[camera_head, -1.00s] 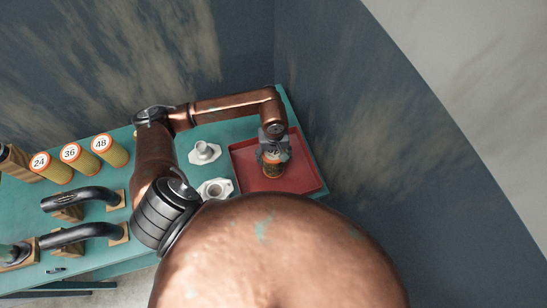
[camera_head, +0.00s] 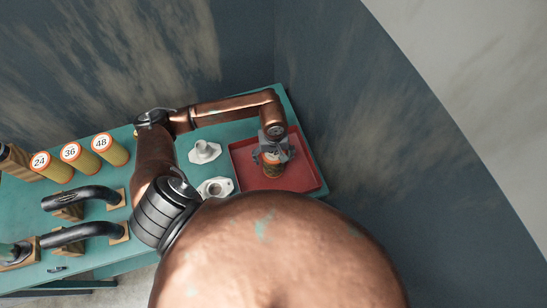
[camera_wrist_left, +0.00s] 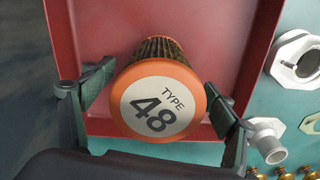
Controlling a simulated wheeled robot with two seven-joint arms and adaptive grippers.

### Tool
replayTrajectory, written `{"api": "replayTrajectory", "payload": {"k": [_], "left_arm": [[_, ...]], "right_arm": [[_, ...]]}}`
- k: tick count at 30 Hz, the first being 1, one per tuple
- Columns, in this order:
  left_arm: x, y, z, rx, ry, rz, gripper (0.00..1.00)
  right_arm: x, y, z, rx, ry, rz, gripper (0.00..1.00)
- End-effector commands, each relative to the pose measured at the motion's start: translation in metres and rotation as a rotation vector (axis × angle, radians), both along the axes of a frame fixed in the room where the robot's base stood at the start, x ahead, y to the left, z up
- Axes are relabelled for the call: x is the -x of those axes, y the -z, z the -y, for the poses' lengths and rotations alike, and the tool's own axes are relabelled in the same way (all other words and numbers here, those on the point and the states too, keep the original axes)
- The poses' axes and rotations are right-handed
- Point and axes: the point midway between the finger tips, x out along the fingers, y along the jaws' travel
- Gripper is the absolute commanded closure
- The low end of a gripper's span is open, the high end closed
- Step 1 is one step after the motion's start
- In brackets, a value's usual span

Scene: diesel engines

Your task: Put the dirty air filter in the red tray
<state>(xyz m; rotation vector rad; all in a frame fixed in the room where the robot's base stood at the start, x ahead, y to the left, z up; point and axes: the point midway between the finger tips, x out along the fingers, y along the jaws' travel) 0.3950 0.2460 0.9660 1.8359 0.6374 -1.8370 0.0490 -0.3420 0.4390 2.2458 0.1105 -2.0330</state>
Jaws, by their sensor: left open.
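The dirty air filter (camera_head: 272,168) stands in the red tray (camera_head: 303,181) at the right end of the table. In the left wrist view the filter (camera_wrist_left: 160,98) has dark, brownish pleats and an orange-rimmed cap marked TYPE 48; the tray (camera_wrist_left: 222,28) lies beneath it. My left gripper (camera_head: 273,154) is above the tray, at the filter's top. In the wrist view its open fingers (camera_wrist_left: 158,95) are on either side of the cap, with a gap visible on each side. My right gripper is not in view.
Clean yellow filters marked 24 (camera_head: 51,167), 36 (camera_head: 80,163) and 48 (camera_head: 110,151) stand at left. White flanged fittings (camera_head: 205,152) sit left of the tray. Black pipes (camera_head: 82,196) on wooden blocks lie at front left. A wall rises close behind the tray.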

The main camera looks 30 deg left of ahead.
Motion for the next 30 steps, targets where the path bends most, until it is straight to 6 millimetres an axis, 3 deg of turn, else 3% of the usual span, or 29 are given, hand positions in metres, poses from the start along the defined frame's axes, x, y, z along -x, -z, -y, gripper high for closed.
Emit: {"api": "replayTrajectory", "payload": {"k": [7,21,30], "left_arm": [[-0.002,-0.011,0.0,0.0,0.001,0.005,0.21],[-0.001,-0.102,0.0,-0.002,0.0,0.004,0.21],[0.0,-0.123,0.0,-0.001,0.0,0.001,0.21]], "right_arm": [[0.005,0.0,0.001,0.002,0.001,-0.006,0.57],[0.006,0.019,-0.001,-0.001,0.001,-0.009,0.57],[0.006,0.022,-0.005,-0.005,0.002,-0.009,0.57]]}}
